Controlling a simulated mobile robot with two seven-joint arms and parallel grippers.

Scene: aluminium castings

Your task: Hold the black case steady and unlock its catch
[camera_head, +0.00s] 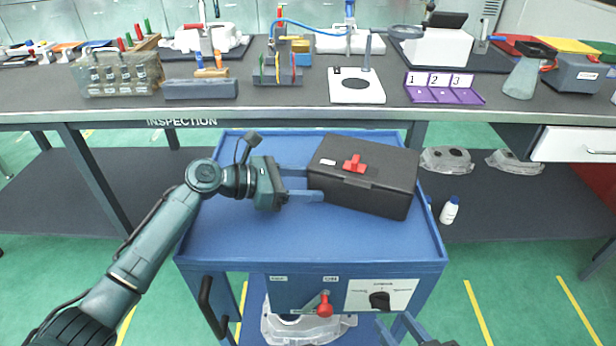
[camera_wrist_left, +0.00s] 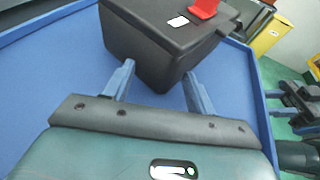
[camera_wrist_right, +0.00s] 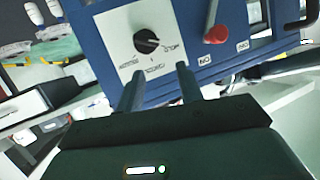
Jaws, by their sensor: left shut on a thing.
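The black case (camera_head: 390,190) sits on the blue cart top (camera_head: 225,225), turned at a slight angle. Its red catch (camera_head: 354,164) shows on the lid beside a small white label. My left gripper (camera_head: 307,183) is shut on the case's left end. In the left wrist view the case (camera_wrist_left: 150,50) is between the fingertips, and part of the red catch (camera_wrist_left: 204,8) shows at the top. My right gripper (camera_head: 398,322) is low at the cart's front right, open and empty, away from the case. Its fingers (camera_wrist_right: 160,72) are apart in the right wrist view.
The cart front carries a black knob (camera_head: 380,299) on a white plate and a red lever (camera_head: 324,308). A raised rim edges the cart top. The workbench (camera_head: 300,104) behind holds fixtures and trays. A white bottle (camera_head: 449,210) stands right of the cart.

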